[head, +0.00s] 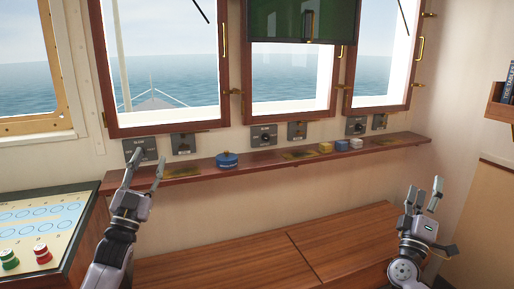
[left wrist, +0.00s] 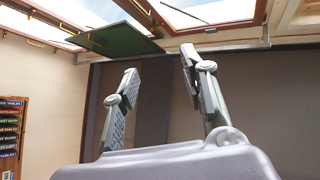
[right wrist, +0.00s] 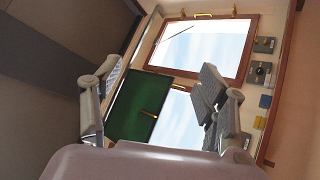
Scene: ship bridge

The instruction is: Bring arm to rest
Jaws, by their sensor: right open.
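My left gripper (head: 144,172) is raised in front of the left part of the window shelf, with its fingers spread and nothing between them. The left wrist view shows the same open, empty fingers (left wrist: 158,95). My right gripper (head: 424,192) is raised in front of the right end of the shelf, over the wooden counter. Its fingers are apart and empty, as the right wrist view also shows (right wrist: 155,105). Neither gripper appears to touch anything.
The wooden shelf (head: 270,163) under the windows carries a blue round object (head: 227,160) and small yellow (head: 326,148), blue and white blocks. A wooden counter (head: 240,262) lies below. A board with red (head: 41,254) and green (head: 8,259) pieces is at left. A bookshelf (head: 500,104) is at right.

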